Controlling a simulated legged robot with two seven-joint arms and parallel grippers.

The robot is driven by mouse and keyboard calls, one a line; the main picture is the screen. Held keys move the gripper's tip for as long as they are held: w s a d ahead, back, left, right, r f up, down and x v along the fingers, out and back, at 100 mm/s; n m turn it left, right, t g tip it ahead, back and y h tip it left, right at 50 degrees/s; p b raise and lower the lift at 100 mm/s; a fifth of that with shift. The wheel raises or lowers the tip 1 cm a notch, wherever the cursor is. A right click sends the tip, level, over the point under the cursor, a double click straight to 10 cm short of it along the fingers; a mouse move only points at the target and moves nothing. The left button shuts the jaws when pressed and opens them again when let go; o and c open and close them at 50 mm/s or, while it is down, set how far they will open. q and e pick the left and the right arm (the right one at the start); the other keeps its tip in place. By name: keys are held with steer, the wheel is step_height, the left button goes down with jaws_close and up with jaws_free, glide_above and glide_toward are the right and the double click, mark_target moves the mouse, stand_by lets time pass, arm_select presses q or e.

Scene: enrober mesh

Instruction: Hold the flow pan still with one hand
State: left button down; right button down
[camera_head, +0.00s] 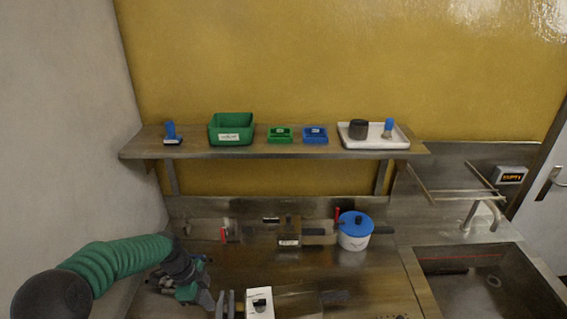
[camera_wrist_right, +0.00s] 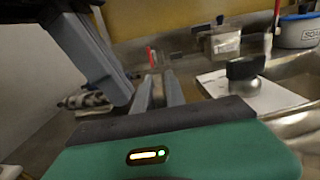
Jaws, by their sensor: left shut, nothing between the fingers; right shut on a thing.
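My left gripper (camera_head: 207,298) is at the lower left of the head view, at the end of an arm with a green sleeve. It is shut and empty, and also looms large at the left of the right wrist view (camera_wrist_right: 92,55). My right gripper (camera_head: 226,294) shows as two grey fingers at the bottom edge, just right of the left one; they also show in the right wrist view (camera_wrist_right: 159,82). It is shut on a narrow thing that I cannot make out. I cannot identify the flow pan with certainty.
Behind stand a small box (camera_head: 289,234) and a white pot with a blue lid (camera_head: 355,238).

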arm_select(q)
steer(key=shift+s+d, duration=0.15)
steer(key=shift+s, duration=0.1)
arm_select(e)
steer(key=shift+s+a, duration=0.2)
steer(key=shift+a, duration=0.05)
stand_by(0.3)
arm_select(q)
steer(key=v, duration=0.6)
steer(key=shift+d, duration=0.35)
steer(key=shift+s+r, duration=0.1)
arm_select(e)
steer(key=c, duration=1.3)
jaws_free()
steer(key=shift+w, duration=0.1)
